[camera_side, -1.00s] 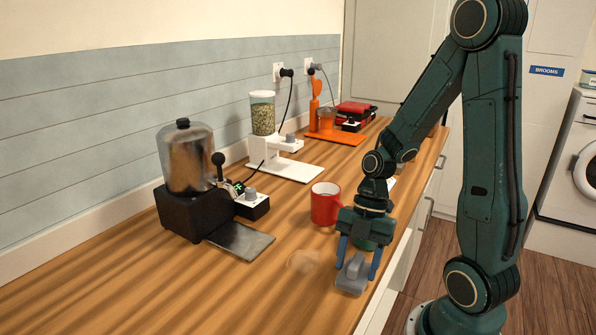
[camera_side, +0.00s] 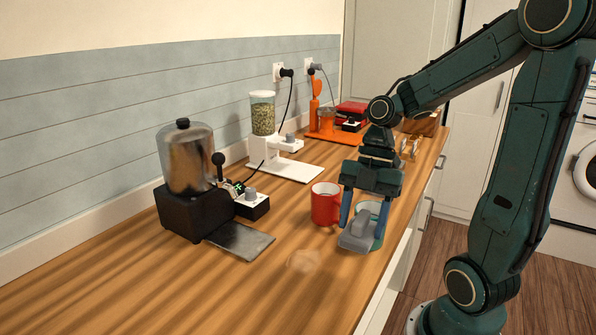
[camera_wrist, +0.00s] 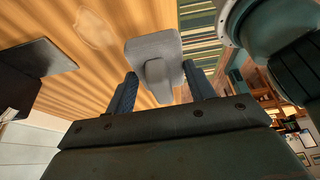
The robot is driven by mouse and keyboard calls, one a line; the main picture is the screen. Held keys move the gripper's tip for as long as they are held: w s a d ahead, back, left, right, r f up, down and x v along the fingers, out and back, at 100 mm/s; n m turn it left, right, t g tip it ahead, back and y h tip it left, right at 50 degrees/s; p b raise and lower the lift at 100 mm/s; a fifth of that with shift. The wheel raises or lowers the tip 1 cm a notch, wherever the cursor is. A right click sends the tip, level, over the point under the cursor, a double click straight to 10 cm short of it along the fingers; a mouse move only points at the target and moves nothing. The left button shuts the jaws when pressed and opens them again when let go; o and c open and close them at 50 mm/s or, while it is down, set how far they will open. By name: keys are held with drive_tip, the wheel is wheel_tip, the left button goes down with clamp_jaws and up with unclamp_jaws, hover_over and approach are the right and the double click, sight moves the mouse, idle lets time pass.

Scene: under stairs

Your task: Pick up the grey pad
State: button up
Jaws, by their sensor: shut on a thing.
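The grey pad (camera_side: 357,240) is a flat block with a raised grip on top. My gripper (camera_side: 361,224) is shut on it, with a blue finger at either side of the grip. The pad appears raised above the front part of the wooden counter, in front of a green cup that it partly hides. In the wrist view the pad (camera_wrist: 150,47) sits between the two fingers of my gripper (camera_wrist: 160,78), over the counter and its edge.
A red mug (camera_side: 324,206) stands just left of my gripper, and the green cup (camera_side: 379,232) is right behind the pad. A black dispenser (camera_side: 186,205) with a dark plate (camera_side: 240,242) is at left. A white dispenser (camera_side: 285,168) stands farther back. The front left counter is clear.

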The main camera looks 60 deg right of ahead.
sight(362, 214)
drive_tip(key=shift+r, duration=4.7)
drive_tip(key=o, duration=0.3)
drive_tip(key=shift+c, duration=0.9)
drive_tip(key=shift+w+f, duration=0.1)
